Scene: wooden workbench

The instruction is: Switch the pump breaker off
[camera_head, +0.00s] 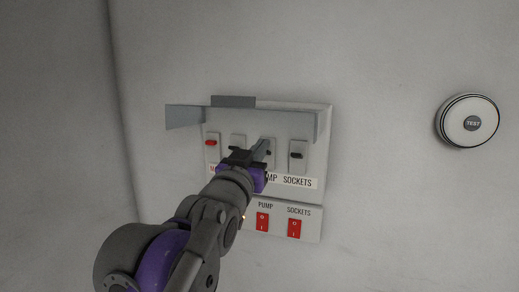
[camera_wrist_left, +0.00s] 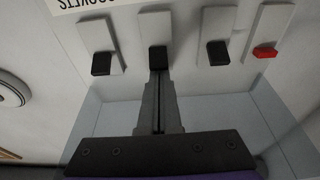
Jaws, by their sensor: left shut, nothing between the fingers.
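The breaker panel (camera_head: 318,165) is on the pale wall, with a row of breakers under a grey hood. The right gripper is not in view.
The sockets breaker (camera_head: 298,155) is to the right, a red-levered breaker (camera_head: 210,143) far left. The grey hood (camera_head: 250,122) juts out above. Below are red PUMP (camera_head: 262,221) and SOCKETS (camera_head: 294,228) rocker switches. A round TEST button (camera_head: 468,122) is at right.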

